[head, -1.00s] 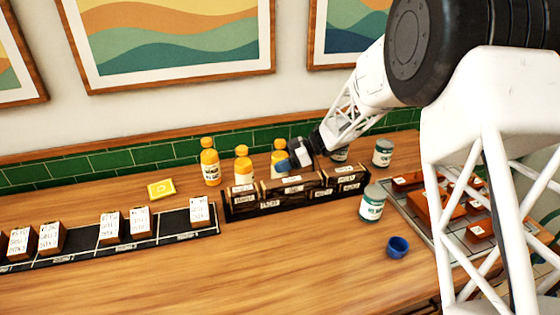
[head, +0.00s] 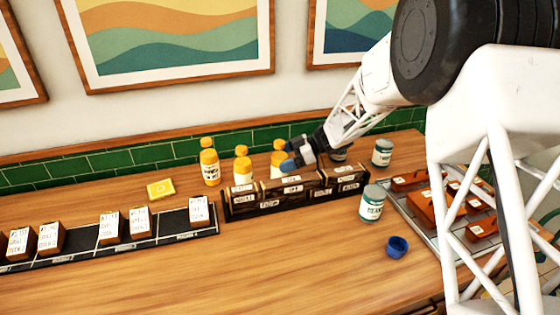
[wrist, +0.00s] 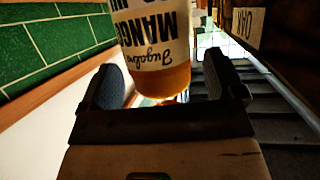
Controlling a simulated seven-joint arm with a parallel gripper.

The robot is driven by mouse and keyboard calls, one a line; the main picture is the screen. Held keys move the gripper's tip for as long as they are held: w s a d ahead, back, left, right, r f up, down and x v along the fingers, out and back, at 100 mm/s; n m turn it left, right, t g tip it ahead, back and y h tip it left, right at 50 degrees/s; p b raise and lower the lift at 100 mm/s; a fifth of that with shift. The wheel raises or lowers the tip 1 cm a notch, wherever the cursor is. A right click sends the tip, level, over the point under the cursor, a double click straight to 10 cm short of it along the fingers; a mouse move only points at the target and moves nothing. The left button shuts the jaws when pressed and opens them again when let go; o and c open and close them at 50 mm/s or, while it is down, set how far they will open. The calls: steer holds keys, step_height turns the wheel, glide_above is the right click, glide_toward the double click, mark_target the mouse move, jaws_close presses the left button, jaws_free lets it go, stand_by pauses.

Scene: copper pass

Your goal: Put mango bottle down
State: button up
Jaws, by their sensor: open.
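The mango bottle (wrist: 155,45), with yellow-orange juice and a white label reading MANGO, is close ahead of my gripper in the wrist view. Its label shows upside down there. My gripper (wrist: 165,90) is open, with a dark finger on each side of the bottle's lower end; I see no grip on it. In the head view my gripper (head: 293,163) is behind the dark labelled rack, beside the rightmost yellow bottle (head: 278,158), which it partly hides. The bottle's base contact is hidden.
More yellow bottles (head: 210,170) stand to the left by the green tile wall. The dark labelled rack (head: 268,203) is in front. Green-lidded jars (head: 372,206) and a blue cup (head: 397,247) stand right.

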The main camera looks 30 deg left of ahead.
steer(key=shift+v, duration=2.95)
